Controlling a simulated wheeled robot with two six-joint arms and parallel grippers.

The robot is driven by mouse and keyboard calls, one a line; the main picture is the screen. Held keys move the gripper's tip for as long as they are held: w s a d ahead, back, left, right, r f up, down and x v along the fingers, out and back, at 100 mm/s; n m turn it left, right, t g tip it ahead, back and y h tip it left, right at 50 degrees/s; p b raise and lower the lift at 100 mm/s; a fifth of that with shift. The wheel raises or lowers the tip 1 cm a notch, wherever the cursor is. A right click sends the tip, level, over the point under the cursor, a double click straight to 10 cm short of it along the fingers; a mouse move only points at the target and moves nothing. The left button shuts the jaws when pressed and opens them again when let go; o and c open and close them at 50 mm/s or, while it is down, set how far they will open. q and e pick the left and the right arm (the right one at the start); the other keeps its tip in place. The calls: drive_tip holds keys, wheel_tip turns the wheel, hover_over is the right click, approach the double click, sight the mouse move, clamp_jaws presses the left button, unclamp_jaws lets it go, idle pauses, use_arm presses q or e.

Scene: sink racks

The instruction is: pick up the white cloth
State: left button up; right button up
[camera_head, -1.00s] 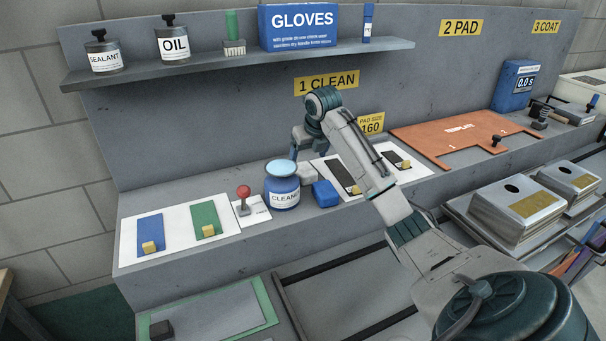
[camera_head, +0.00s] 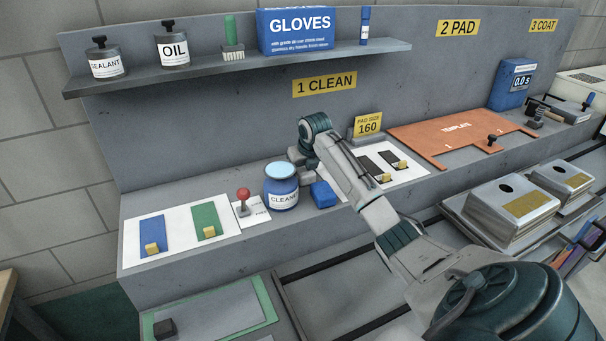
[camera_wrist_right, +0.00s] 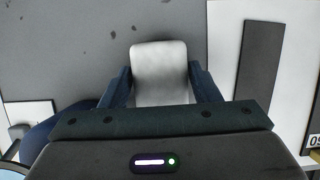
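The white cloth (camera_wrist_right: 160,72) shows in the right wrist view as a pale rounded block on the grey bench. My right gripper (camera_wrist_right: 159,80) is over it, with one dark finger along each side and the cloth between them. The fingers stand wide apart, and I see no clear squeeze on the cloth. In the head view my right gripper (camera_head: 300,160) is low behind the blue CLEAN jar, and my wrist and forearm mostly hide the cloth. My left gripper is not in view.
The blue CLEAN jar (camera_head: 281,187) and a blue block (camera_head: 323,194) stand close to my right gripper. A red-knobbed lever (camera_head: 244,198) is left of the jar. A white board with dark pads (camera_head: 410,172) lies to the right. A shelf (camera_head: 240,66) overhangs the back.

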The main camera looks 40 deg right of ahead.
sight(303, 168)
drive_tip(key=c, duration=0.5)
drive_tip(key=shift+r, duration=0.15)
drive_tip(key=shift+c, duration=0.2)
drive_tip(key=shift+r, duration=0.35)
wheel_tip(303, 168, up, 8)
drive_tip(key=shift+f+b, duration=0.1)
drive_tip(key=shift+b, duration=0.9)
drive_tip(key=shift+r, duration=0.7)
